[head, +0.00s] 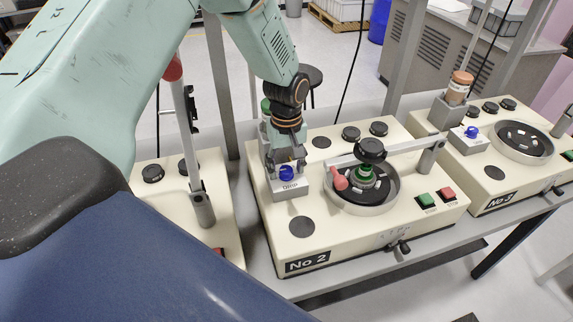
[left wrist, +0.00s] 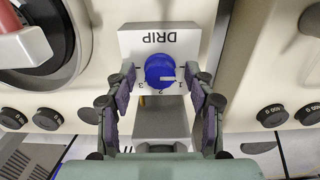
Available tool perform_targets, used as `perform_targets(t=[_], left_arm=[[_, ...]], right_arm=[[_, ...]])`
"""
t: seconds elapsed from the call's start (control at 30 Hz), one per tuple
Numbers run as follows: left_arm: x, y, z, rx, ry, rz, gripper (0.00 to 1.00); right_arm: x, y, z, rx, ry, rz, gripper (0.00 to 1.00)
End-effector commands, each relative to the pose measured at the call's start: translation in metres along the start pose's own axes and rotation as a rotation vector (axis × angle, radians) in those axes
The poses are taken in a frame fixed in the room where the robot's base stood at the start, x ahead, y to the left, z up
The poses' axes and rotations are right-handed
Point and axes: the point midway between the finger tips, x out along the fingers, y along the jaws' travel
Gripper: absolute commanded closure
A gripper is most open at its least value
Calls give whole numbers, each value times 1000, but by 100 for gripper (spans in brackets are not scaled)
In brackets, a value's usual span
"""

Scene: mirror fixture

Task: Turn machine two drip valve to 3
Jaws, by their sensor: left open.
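The machine two drip valve is a blue round knob (head: 287,173) on a pale block marked DRIP (head: 290,190), on the machine labelled No 2 (head: 307,262). My left gripper (head: 287,167) is open above the block. In the left wrist view its fingers (left wrist: 161,76) stand either side of the knob, with visible gaps. My right gripper is not in view.
Right of the knob are a round bowl (head: 340,205) with a red-handled part (head: 338,179), a hinged arm with a black knob (head: 370,150), and green (head: 426,201) and red (head: 446,193) buttons. Machine No 3 (head: 490,207) stands to the right, another machine to the left.

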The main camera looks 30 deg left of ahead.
Motion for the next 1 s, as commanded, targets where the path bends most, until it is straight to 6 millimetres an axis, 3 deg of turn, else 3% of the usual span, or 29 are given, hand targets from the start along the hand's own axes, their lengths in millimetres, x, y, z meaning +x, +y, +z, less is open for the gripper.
perform_targets(t=[0.3, 0.9, 1.0], left_arm=[[4, 1, -3, 0, 0, 0, 46], [3, 1, -3, 0, 1, 0, 97], [3, 1, -3, 1, 1, 1, 100]], right_arm=[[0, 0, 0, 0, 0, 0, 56], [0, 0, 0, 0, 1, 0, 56], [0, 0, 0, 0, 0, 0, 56]])
